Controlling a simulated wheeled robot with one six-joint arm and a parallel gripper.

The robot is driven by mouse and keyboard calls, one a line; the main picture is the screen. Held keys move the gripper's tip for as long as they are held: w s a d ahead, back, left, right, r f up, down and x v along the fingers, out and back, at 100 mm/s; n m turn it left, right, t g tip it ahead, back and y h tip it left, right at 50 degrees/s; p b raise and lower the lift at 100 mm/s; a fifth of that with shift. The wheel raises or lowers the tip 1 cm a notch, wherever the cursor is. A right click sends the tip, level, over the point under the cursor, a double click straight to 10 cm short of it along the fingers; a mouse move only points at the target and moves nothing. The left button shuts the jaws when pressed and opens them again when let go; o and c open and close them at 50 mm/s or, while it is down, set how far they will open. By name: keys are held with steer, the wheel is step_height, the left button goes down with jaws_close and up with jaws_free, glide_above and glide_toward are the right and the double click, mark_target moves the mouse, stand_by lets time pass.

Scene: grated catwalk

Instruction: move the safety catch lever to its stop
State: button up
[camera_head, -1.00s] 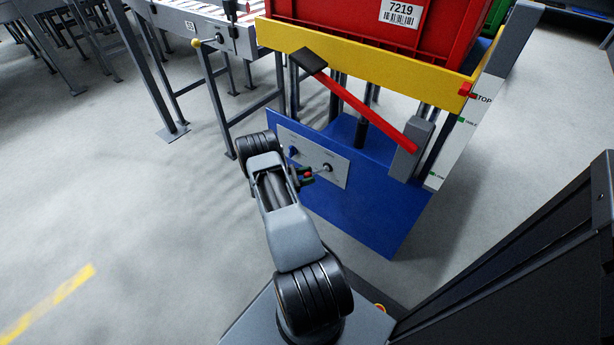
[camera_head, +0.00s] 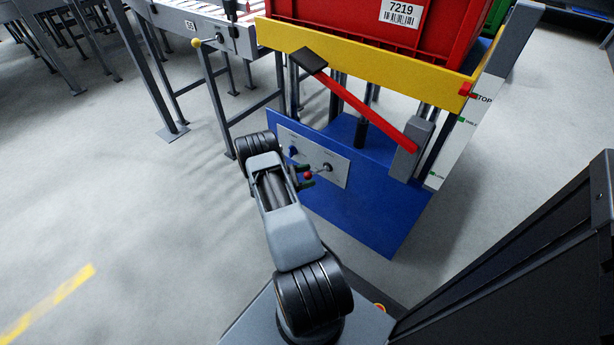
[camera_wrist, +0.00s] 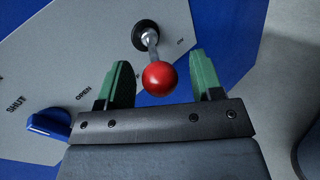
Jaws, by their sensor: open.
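A short metal lever with a red ball knob (camera_wrist: 159,78) sticks out of the grey panel; its pivot is a round black boss. In the wrist view my gripper (camera_wrist: 160,62) is open, with one green finger on each side of the red ball and a gap on both sides. In the head view the red ball (camera_head: 308,175) shows small between the fingertips of my gripper (camera_head: 309,176).
A blue knob (camera_wrist: 48,124) on the same panel lies left of my gripper, near the words OPEN and SHUT. The panel (camera_head: 335,177) is on a blue lift base (camera_head: 375,225). A red pedal arm (camera_head: 360,103) slants above it. Open floor lies to the left.

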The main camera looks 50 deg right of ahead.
steer(key=p+v, duration=0.2)
steer(key=v, duration=1.1)
steer(key=shift+a, duration=0.25)
steer(key=shift+w, duration=0.15)
steer(key=a+r+m+t+y+p, duration=0.1)
steer(key=a+r+y+p, duration=0.3)
steer(key=r, duration=0.8)
steer(key=a+r+m+t+y+p, duration=0.1)
steer(key=a+r+m+t+p, duration=0.1)
steer(key=r+p, duration=0.7)
steer(key=a+r+m+t+y+p, duration=0.1)
steer(key=a+r+y+p, duration=0.2)
steer(key=r, duration=1.1)
steer(key=s+a+r+m+t+y+p, duration=0.1)
steer(key=s+a+r+t+y+p, duration=0.1)
steer(key=r, duration=0.7)
steer(key=s+a+r+m+t+y+p, duration=0.2)
steer(key=s+a+r+t+p, duration=0.2)
steer(key=s+a+r+p, duration=0.3)
steer(key=s+a+r+m+t+y+p, duration=0.1)
steer(key=s+a+r+t+p, duration=0.3)
steer(key=a+r+p, duration=0.4)
step_height(320, 180, up, 5)
steer(key=shift+s+a+f+m+y+p, duration=0.1)
steer(key=shift+s+a+m+y+p, duration=0.25)
steer(key=shift+y, duration=0.55)
